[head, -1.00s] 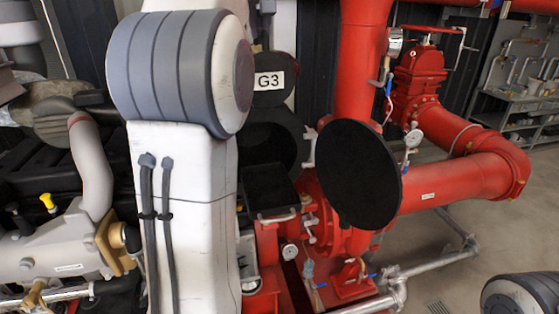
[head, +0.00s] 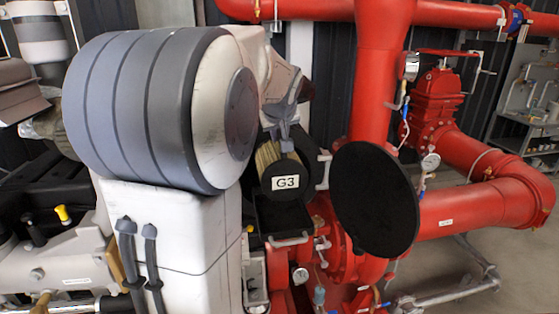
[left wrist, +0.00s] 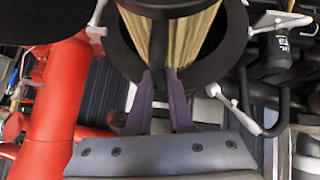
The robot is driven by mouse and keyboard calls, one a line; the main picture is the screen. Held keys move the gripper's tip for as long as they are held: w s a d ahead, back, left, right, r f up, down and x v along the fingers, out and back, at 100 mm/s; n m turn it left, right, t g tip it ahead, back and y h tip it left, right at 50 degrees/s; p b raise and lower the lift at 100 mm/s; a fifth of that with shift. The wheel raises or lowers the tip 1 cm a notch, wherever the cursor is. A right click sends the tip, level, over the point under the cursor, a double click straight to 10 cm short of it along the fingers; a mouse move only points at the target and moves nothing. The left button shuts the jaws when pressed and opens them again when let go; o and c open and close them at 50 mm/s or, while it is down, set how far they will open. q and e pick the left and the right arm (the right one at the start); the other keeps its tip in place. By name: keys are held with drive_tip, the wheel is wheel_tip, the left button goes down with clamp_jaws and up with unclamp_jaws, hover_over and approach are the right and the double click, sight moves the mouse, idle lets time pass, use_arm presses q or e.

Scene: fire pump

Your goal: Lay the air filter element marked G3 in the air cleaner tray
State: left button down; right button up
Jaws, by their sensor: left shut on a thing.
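The air filter element marked G3 (head: 286,183) has a black end cap with a white label and yellowish pleats. It also shows at the top of the left wrist view (left wrist: 205,28). My left gripper (head: 284,143) is shut on it from above; its two fingers (left wrist: 160,82) show in the left wrist view. The air cleaner tray (head: 283,217), a black box with a pale handle, is directly below the element's labelled end. I cannot tell whether they touch. The black round housing (head: 318,170) is partly hidden behind the element. My right gripper is not seen.
A large black disc (head: 375,200) stands open just right of the tray, before red pipes (head: 470,210). A gauge (head: 430,161) and valve (head: 435,95) lie farther right. Grey engine parts (head: 60,260) are at left. My left arm hides much of the middle.

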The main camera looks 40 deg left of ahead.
sight(279, 150)
use_arm(q)
wheel_tip(279, 150, down, 4)
drive_tip(key=shift+r, duration=0.2)
drive_tip(key=shift+f, duration=2.2)
drive_tip(key=c, duration=0.8)
unclamp_jaws()
